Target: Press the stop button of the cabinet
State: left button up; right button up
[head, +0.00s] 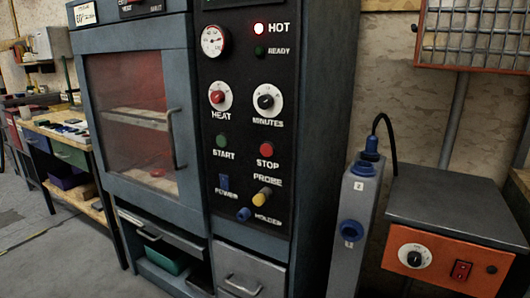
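The cabinet (330,100) is a tall dark blue-grey unit with a black control panel (241,165) on its front. The red stop button (266,149) sits on the right of the panel, above the label STOP. The green start button (222,141) is to its left. Above them are the HEAT knob (219,97) and the MINUTES knob (266,101). The HOT lamp (259,29) glows and the READY lamp (259,51) is dark green. The glass door (130,110) is shut, with reddish light inside. Neither of my grippers is in view.
Below the buttons are a blue POWER switch (224,182), a yellow probe (262,196) and a blue holder (243,214). A grey post (352,210) and an orange control box (445,262) stand at the right. A workbench (65,135) is at the left, with open floor before it.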

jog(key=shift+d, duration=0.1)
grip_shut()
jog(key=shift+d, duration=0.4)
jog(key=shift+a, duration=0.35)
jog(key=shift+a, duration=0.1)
